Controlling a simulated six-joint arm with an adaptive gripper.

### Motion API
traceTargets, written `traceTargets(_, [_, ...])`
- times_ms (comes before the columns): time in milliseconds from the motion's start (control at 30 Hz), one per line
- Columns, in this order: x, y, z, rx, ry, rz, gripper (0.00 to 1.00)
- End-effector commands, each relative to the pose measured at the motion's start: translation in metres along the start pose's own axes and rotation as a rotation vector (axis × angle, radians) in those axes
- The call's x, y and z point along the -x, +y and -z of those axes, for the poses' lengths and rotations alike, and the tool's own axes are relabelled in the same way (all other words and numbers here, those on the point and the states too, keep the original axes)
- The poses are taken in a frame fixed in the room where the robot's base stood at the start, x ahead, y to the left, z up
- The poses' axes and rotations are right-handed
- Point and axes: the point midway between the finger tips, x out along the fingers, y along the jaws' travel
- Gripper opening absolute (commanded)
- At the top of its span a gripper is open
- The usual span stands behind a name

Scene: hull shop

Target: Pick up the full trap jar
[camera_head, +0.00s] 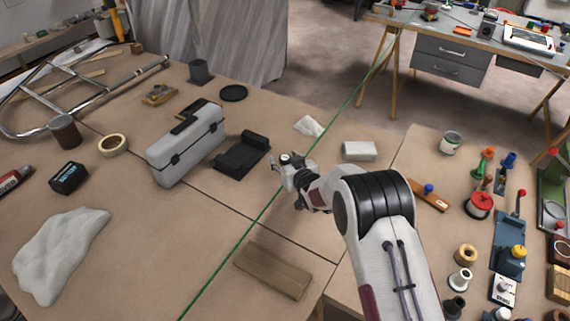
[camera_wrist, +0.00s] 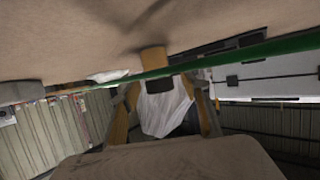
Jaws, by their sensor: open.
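A small jar (camera_wrist: 154,58) with an amber-brown body and a dark end shows in the wrist view, which looks upside down, so it stands on the bench at the top of that picture. A green line crosses in front of it. My gripper (camera_head: 279,165) is over the middle of the bench in the head view, right of the black tray. Its fingers are apart, and nothing is seen held. The jar lines up between the fingers in the wrist view; I cannot tell how deep it sits between them. In the head view my gripper mostly hides that spot.
A taut green line (camera_head: 237,243) runs across the bench close to my gripper. A grey toolbox (camera_head: 187,146) and the black tray (camera_head: 241,155) stand left. A crumpled white cloth (camera_head: 309,126) and pale block (camera_head: 359,150) lie right. A wooden board (camera_head: 273,270) lies in front.

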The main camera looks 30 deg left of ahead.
Motion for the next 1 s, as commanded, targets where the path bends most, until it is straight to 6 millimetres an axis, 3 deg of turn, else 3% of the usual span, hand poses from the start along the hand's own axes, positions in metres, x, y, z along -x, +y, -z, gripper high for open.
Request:
traceTargets(33, [0.0,0.0,0.0,0.0,0.0,0.0,0.46])
traceTargets(200, [0.0,0.0,0.0,0.0,0.0,0.0,0.03])
traceTargets(667, [0.001,0.0,0.004,0.0,0.001,0.0,0.03])
traceTargets(1000, [0.013,0.0,0.033,0.002,0.003,0.0,0.03])
